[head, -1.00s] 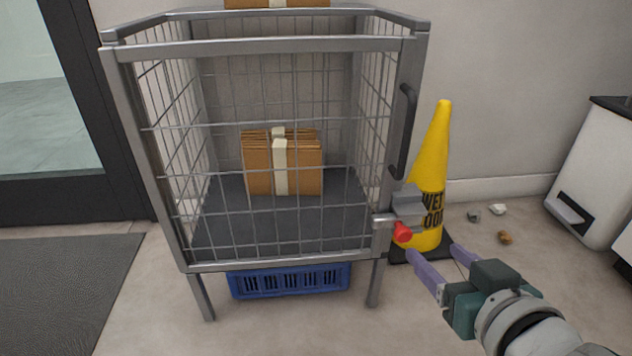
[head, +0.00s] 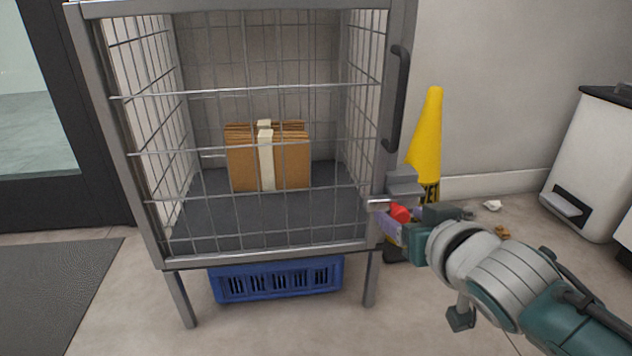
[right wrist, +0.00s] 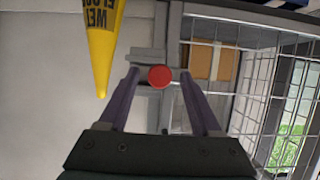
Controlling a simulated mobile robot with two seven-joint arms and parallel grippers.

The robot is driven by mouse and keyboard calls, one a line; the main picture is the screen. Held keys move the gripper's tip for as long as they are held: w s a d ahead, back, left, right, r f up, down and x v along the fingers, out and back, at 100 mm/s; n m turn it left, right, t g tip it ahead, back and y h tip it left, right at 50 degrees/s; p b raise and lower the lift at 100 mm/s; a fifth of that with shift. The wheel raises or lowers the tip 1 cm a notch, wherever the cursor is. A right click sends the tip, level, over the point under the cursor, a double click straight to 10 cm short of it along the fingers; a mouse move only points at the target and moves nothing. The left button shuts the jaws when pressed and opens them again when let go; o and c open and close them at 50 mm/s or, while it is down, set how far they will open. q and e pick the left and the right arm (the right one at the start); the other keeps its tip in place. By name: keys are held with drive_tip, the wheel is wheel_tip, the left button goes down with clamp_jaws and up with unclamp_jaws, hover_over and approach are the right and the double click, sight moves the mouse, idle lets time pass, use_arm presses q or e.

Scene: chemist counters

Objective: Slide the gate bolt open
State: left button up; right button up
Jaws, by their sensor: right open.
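The gate bolt has a red knob (head: 400,213) at the lower right corner of the wire cage gate (head: 250,90). The bolt's grey housing (head: 405,187) sits just above the knob. My right gripper (head: 392,228) is at the knob, partly hidden by its own wrist in the head view. In the right wrist view the red knob (right wrist: 160,77) lies between the tips of the two open purple fingers (right wrist: 158,80), with a gap on each side. A black handle (head: 398,100) is on the gate's right side. My left gripper is not in view.
A yellow wet-floor cone (head: 427,140) stands right behind the bolt, close to my right gripper. A cardboard bundle (head: 240,165) lies inside the cage. A blue crate (head: 278,280) is under it. A white bin (head: 590,165) stands at the right.

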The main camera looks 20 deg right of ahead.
clamp_jaws()
idle(0.4)
idle(0.9)
